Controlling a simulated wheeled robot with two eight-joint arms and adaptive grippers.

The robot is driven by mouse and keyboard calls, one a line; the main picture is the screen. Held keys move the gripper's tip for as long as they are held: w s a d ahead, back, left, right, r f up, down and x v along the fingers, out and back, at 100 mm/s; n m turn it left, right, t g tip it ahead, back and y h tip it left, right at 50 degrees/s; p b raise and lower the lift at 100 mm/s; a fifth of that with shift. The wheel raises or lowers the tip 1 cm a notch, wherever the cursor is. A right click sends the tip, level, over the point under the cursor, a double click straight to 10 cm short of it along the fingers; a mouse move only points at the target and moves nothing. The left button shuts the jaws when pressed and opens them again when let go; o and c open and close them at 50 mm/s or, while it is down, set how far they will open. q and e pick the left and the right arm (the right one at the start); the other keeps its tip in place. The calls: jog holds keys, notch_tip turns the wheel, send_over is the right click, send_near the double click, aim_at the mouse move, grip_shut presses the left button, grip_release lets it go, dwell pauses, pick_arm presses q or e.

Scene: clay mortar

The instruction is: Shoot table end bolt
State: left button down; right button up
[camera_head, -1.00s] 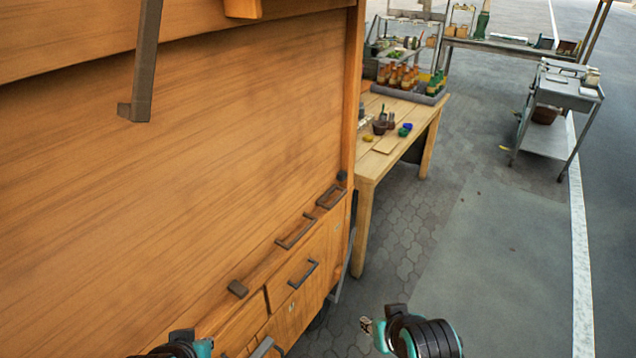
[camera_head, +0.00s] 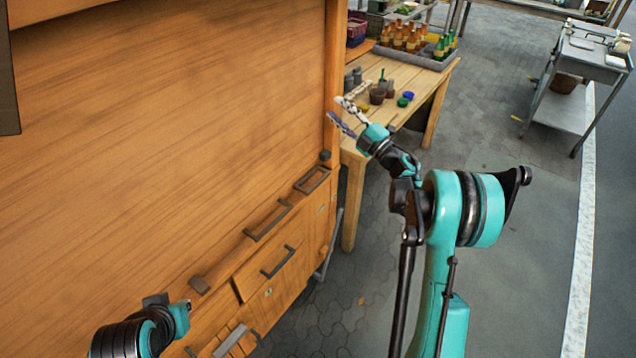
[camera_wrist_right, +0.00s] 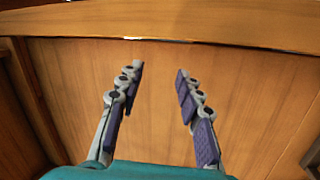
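A large wooden cart (camera_head: 190,130) fills the left of the head view. Dark metal fittings line its lower ledge: a rectangular frame (camera_head: 312,179) with a small round knob (camera_head: 325,155) by the corner post, a long handle (camera_head: 268,221) and a small block (camera_head: 199,285). I cannot tell which is the table end bolt. My right gripper (camera_head: 337,109) is open and empty by the cart's right corner post, above the knob. In the right wrist view its fingers (camera_wrist_right: 160,69) are spread before a wooden panel (camera_wrist_right: 160,110).
A wooden side table (camera_head: 428,92) stands behind my right gripper, with a bottle tray (camera_head: 430,62) and small pots (camera_head: 377,95). Drawers with a dark handle (camera_head: 278,261) sit below the ledge. A metal trolley (camera_head: 566,95) stands far right. Paving between is open.

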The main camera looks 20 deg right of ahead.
notch_tip(320, 180, down, 12)
jog(key=s+n+g+y, duration=0.2)
jog(key=n+g+y, duration=0.2)
jog(key=n+g, duration=0.5)
jog(key=g, duration=0.1)
send_near(320, 183)
jog(key=x, duration=0.3)
jog(key=shift+y, duration=0.5)
jog(key=x, duration=0.2)
jog(key=b+x, duration=0.1)
jog(key=x, duration=0.1)
jog(key=f+x, duration=0.1)
jog(key=x, duration=0.1)
jog(key=shift+w+a+b, duration=0.1)
jog(key=shift+w+b, duration=0.05)
jog(key=shift+b, duration=0.25)
jog(key=shift+w+a+r, duration=0.15)
jog(key=shift+w+a, duration=0.2)
jog(key=shift+a, duration=0.2)
grip_shut()
